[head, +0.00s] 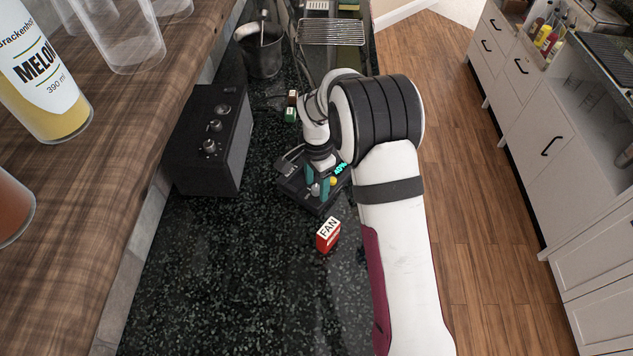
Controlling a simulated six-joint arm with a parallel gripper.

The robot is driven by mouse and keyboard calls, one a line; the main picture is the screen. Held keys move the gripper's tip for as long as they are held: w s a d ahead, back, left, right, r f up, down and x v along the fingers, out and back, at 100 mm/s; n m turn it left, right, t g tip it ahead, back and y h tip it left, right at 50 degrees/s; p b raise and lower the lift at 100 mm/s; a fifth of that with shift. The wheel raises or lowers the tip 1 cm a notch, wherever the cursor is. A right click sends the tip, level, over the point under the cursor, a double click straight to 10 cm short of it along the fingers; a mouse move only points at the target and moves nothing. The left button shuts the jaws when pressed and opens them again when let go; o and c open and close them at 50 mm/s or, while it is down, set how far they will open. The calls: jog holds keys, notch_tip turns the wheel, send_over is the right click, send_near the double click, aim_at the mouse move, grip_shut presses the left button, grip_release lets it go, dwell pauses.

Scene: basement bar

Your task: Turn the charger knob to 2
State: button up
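The charger (297,192) is a dark box on the black speckled counter, partly hidden under my arm and wrist. A lit green readout (341,168) shows at its right, too small to read surely. A small grey knob-like part (315,189) and a yellow part (333,181) show on its top. My gripper (317,184) points down at the charger, with its teal fingers close beside the grey part. I cannot tell whether the fingers touch or grip it. The knob's setting and its number marks are not readable.
A red block marked FAN (328,235) stands in front of the charger. A black amplifier-like box with knobs (209,140) stands to the left. A metal bucket (261,52), a wire rack (331,32) and small green and brown blocks (290,114) are behind. The near counter is clear.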

aim_at(317, 187)
notch_tip(317, 187, up, 16)
dwell(0.4)
jog(key=shift+f, duration=0.1)
jog(key=s+d+r+n, duration=0.1)
jog(key=s+d+r, duration=0.2)
jog(key=s, duration=0.3)
jog(key=s+d+r+n, duration=0.1)
jog(key=s+d+r, duration=0.15)
jog(key=s, duration=0.25)
jog(key=s+d+f+n+y, duration=0.1)
jog(key=s+f, duration=0.1)
jog(key=s, duration=0.8)
jog(key=s+d+f+n, duration=0.1)
jog(key=s+d+n, duration=0.1)
jog(key=s, duration=0.8)
jog(key=shift+f+y, duration=0.4)
jog(key=shift+d, duration=0.1)
